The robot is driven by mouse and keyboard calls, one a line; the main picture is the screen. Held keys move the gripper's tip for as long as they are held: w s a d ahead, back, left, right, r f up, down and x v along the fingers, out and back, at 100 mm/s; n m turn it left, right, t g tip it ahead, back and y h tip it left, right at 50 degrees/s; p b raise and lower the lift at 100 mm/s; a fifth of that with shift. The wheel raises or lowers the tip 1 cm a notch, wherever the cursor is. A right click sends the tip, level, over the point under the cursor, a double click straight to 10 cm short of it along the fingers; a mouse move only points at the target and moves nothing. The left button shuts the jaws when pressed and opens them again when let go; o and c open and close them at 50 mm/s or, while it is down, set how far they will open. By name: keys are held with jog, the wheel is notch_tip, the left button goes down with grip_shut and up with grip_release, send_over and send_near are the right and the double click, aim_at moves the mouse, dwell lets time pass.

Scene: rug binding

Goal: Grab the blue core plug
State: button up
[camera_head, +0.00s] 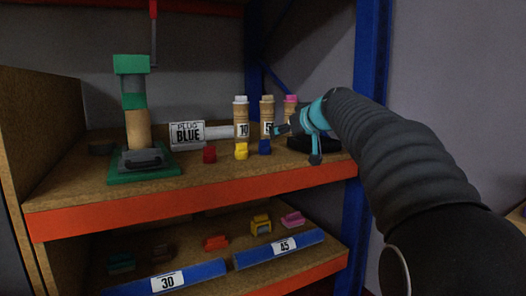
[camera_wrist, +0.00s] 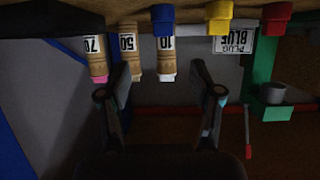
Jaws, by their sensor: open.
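The blue core plug (camera_head: 265,147) stands on the upper shelf board, right of a yellow plug (camera_head: 241,151) and a red plug (camera_head: 209,154). In the wrist view, which is upside down, the blue plug (camera_wrist: 163,19) is at the top, above the gap between my fingers. My gripper (camera_head: 298,145) is open and empty, to the right of the blue plug in the head view and apart from it. Its two fingers (camera_wrist: 160,66) are spread in the wrist view. A sign (camera_head: 187,133) reading "PLUG BLUE" stands behind the plugs.
Cardboard tubes labelled 10 (camera_head: 241,120), 50 (camera_head: 266,112) and 70 (camera_wrist: 93,55) stand close behind the plugs. A green stand (camera_head: 145,176) is at left. A blue post (camera_head: 368,60) rises at right. The lower shelf holds several coloured pieces and blue strips (camera_head: 280,248).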

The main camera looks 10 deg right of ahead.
aim_at(267, 147)
jog(key=x, duration=0.6)
jog(key=shift+a+r+p+x, duration=0.15)
jog(key=shift+p+x, duration=0.15)
jog(key=shift+x, duration=1.05)
jog(key=shift+a+r+p+x, duration=0.15)
jog(key=shift+p+x, duration=0.1)
jog(key=shift+x, duration=1.1)
grip_shut()
